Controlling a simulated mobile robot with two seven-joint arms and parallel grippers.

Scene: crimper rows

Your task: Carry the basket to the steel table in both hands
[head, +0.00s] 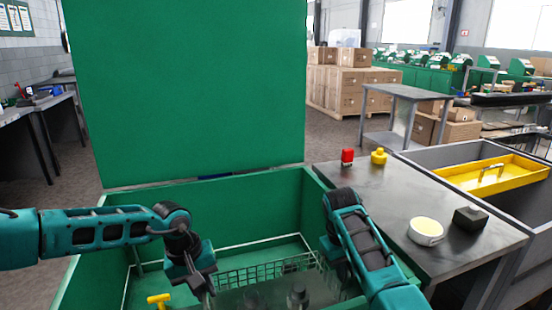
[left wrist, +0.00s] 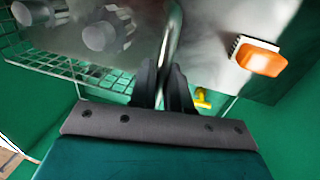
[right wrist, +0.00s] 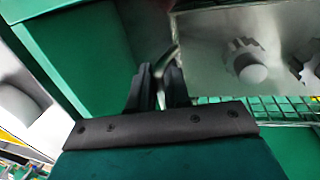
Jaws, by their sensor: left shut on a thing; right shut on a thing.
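The basket (head: 270,267), with green wire mesh walls, is low inside an open green tub (head: 240,203). Grey knobbed parts (head: 297,294) show inside the basket. My left gripper (left wrist: 165,88) is shut on a thin metal bar at one side of the basket. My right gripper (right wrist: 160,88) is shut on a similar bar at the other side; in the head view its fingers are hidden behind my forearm. A steel-topped table (head: 385,205) stands right of the tub.
On the steel top are a red item (head: 347,156), a yellow item (head: 378,156), a round white-and-yellow tub (head: 426,231) and a dark block (head: 470,218). An upright green panel (head: 185,85) rises behind the tub. An orange brush (left wrist: 260,58) shows in the left wrist view.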

